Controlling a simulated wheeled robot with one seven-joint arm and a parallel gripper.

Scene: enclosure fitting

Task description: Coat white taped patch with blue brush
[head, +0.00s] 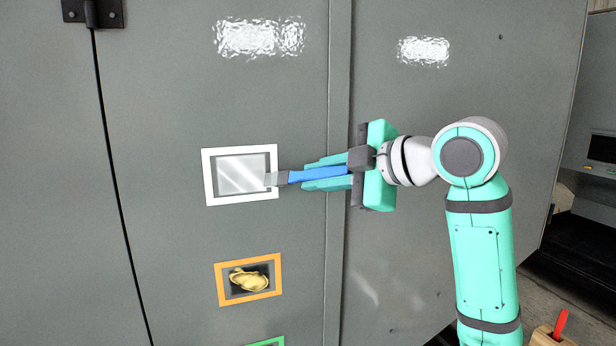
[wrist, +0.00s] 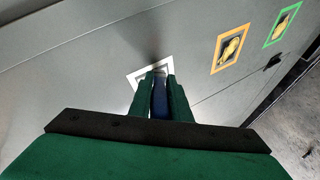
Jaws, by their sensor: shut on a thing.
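The white taped patch (head: 209,190) is a white-framed rectangle on the grey cabinet door, with a pale, shiny streaked inside. It also shows in the wrist view (wrist: 135,78), partly hidden behind my fingers. My gripper (head: 322,174) is to the right of the patch, shut on the blue brush (head: 318,173), which lies roughly level and points left. The brush's pale grey tip (head: 277,179) overlaps the right edge of the white frame; I cannot tell for sure whether it touches the surface. In the wrist view the blue handle (wrist: 159,100) sits between my green fingers (wrist: 160,98).
An orange-taped patch (head: 220,286) with a yellowish blotch lies below, and a green-taped patch (head: 266,342) lower still. A vertical seam ridge (head: 338,80) runs right of the white patch. A wooden holder (head: 552,338) with a red handle (head: 561,322) stands bottom right.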

